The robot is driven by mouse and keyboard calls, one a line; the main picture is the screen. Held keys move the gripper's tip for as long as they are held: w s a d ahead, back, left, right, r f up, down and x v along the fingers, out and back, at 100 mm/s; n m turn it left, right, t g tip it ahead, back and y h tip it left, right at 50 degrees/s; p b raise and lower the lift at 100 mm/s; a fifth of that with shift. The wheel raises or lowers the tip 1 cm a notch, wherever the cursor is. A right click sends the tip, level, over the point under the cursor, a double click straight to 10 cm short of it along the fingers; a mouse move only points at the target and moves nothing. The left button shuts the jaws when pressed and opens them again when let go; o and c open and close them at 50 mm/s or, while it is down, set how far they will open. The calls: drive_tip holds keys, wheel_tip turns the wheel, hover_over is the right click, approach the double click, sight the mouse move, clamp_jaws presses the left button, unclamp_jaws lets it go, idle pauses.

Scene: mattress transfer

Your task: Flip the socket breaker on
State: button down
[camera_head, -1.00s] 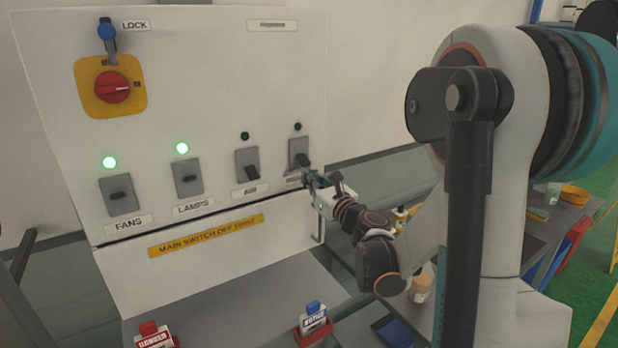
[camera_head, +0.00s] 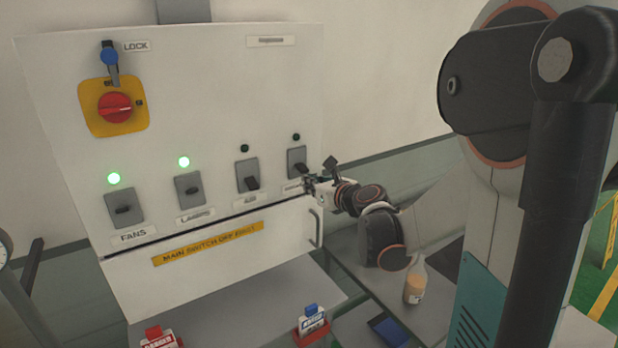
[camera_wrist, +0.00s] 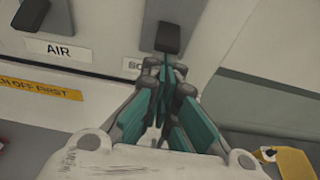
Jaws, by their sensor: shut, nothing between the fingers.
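The white breaker panel (camera_head: 220,100) carries a row of grey switches. The socket switch (camera_head: 297,160) is the rightmost; its lamp (camera_head: 296,137) is dark and its lever points down. In the wrist view its dark lever (camera_wrist: 168,38) shows at top centre, just beyond my fingertips. The label under it, starting "SO" (camera_wrist: 132,67), is partly hidden by the fingers. My gripper (camera_head: 309,184) is shut and empty, right below the socket lever; it also shows in the wrist view (camera_wrist: 163,66). I cannot tell whether the fingertips touch the lever.
The AIR switch (camera_head: 248,175) is just left, its lamp dark. LAMPS (camera_head: 188,189) and FANS (camera_head: 124,207) have lit green lamps. A red rotary switch (camera_head: 115,107) sits upper left. A door handle (camera_head: 316,228) is below my gripper. A bottle (camera_head: 415,282) and tags stand on the bench.

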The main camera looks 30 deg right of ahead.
drive_tip(key=r+g+p, duration=0.2)
drive_tip(key=g+p, duration=0.1)
drive_tip(key=shift+s, duration=0.25)
drive_tip(key=shift+r+p, duration=0.6)
drive_tip(key=shift+r, duration=0.15)
drive_tip(key=shift+f, duration=0.1)
